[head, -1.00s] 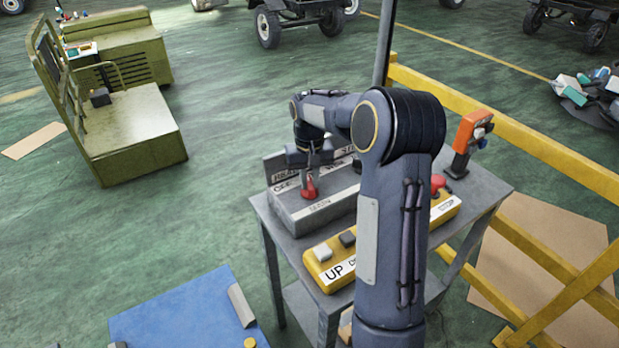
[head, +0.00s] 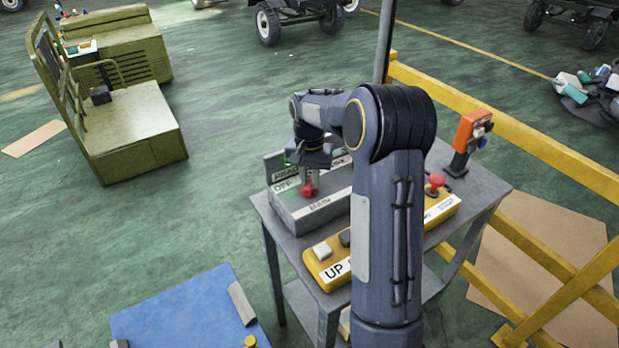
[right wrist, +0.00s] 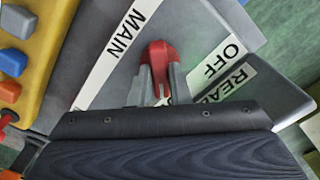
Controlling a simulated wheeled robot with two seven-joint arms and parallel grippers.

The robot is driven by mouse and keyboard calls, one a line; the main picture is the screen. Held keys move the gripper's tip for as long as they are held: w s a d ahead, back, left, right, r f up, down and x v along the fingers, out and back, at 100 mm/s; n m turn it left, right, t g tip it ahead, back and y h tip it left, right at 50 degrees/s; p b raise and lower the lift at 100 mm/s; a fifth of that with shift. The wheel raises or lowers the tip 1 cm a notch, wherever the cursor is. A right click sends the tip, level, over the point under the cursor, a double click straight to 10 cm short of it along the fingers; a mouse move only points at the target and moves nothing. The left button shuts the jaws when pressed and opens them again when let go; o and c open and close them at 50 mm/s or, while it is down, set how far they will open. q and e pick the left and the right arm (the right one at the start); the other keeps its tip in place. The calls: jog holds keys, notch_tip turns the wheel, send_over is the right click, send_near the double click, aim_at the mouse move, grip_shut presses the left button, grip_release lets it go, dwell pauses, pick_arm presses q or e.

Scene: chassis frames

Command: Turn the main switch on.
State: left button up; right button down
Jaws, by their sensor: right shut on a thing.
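The main switch box (head: 318,212) is grey, has a white MAIN label and stands on the small grey table. Its red handle (head: 308,188) stands up near the OFF label (head: 285,185). My right gripper (head: 310,176) reaches down from above and is shut on the red handle. In the right wrist view the red handle (right wrist: 158,62) sits between the grey fingers (right wrist: 156,84). The OFF label is beside it there, and the lettering behind the fingers is hidden. My left gripper is not in view.
A yellow control box (head: 322,268) with UP lettering and a red button (head: 437,182) sits in front of the switch. An orange device (head: 467,140) stands at the table's right. A yellow railing (head: 540,150) runs behind on the right.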

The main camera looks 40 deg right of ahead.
aim_at(310, 182)
jog(key=c, duration=1.4)
grip_release()
jog(key=shift+o, duration=0.2)
notch_tip(310, 182, up, 8)
jog(key=shift+f+b, duration=0.1)
jog(key=shift+b, duration=0.3)
jog(key=s+a+r+n+t+y, duration=0.3)
jog(key=s+a+r+n, duration=0.1)
jog(key=s+a, duration=0.75)
jog(key=s+a+f+n+t, duration=0.1)
jog(key=s+a+f+n, duration=0.1)
jog(key=s+a, duration=0.2)
jog(key=s+a+f+n+t, duration=0.1)
jog(key=s+a, duration=0.4)
jog(key=s, duration=0.5)
notch_tip(310, 182, down, 3)
jog(key=shift+r+n+t+y, duration=0.15)
jog(key=shift+n+t+y, duration=0.2)
jog(key=shift+n, duration=0.55)
